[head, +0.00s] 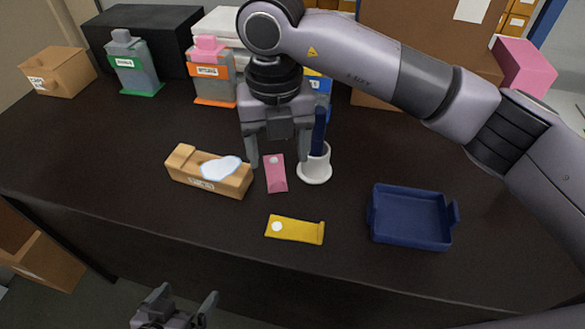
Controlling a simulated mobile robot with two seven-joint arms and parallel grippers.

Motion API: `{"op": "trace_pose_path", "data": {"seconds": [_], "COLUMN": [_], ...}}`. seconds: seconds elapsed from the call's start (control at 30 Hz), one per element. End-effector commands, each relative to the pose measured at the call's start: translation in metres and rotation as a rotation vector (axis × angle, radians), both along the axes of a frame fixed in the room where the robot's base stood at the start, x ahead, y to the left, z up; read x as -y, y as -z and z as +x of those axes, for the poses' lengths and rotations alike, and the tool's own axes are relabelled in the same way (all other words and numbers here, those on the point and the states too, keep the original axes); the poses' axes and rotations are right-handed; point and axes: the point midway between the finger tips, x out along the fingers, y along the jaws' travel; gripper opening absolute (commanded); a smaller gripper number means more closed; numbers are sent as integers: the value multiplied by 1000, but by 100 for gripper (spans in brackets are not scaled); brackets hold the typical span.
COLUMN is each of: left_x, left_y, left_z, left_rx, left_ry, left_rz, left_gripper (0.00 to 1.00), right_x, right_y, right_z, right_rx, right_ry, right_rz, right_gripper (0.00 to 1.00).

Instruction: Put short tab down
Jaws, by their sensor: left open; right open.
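A pink tab (277,181) with a pale round dot lies on the dark table. A yellow tab (304,232) with a white dot lies nearer the front edge. The pink tab looks the shorter of the two. My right gripper (277,162) points down over the pink tab. Its fingers are spread apart, one on each side of the tab in the picture, and hold nothing. I cannot tell its exact height above the table. My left gripper (180,308) is open and empty at the bottom, in front of the table edge.
A white cup (315,171) with a blue upright piece stands close beside my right gripper's right finger. A tan box (181,163) with a white piece on it sits left. A blue tray (411,218) is at right. Bottles, a cardboard box (58,73) and a black box line the back.

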Motion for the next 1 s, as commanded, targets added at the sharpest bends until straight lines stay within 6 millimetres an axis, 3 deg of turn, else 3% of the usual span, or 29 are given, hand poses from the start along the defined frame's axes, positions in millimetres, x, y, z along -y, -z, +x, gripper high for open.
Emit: {"op": "trace_pose_path", "data": {"seconds": [0.53,0.83,0.87,1.0], "left_x": [-1,-1,-1,-1], "left_y": [1,2,2,2], "left_z": [-1,-2,-2,-2], "left_rx": [-1,-2,-2,-3], "left_ry": [2,2,2,1], "left_rz": [4,3,3,2], "left_gripper": [100,100,100,100], "right_x": [-4,-4,-4,-4], "right_y": [65,71,71,71], "right_z": [-1,0,0,0], "right_rx": [-3,1,1,1], "right_ry": [18,17,18,18], "right_rz": [-1,0,0,0], "right_gripper": [68,68,65,19]}}
